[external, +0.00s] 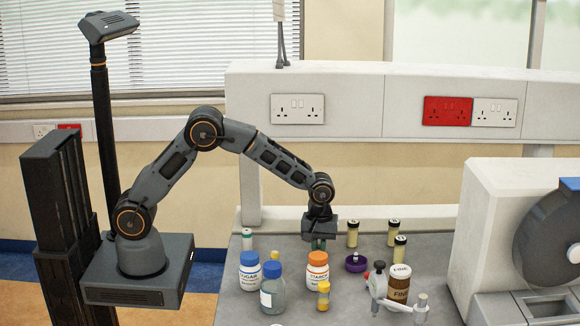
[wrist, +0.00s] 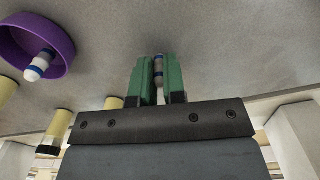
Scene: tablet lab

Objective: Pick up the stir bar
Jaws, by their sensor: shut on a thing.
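A small white stir bar (wrist: 158,70) with blue bands sits between the green fingers of my gripper (wrist: 157,82) in the wrist view. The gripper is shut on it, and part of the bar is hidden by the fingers. In the external view my gripper (external: 318,243) points down over the grey bench, behind the orange-capped bottle; the bar cannot be made out there. I cannot tell whether the bar touches the bench. A second white bar with blue bands (wrist: 40,65) lies in the purple dish (wrist: 62,42).
Blue-capped bottles (external: 249,273) and an orange-capped bottle (external: 318,271) stand close in front of my gripper. The purple dish (external: 356,262) is to its right, near yellowish vials (external: 352,235) with dark caps. A brown jar (external: 399,286) and a large white machine (external: 500,220) are farther right.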

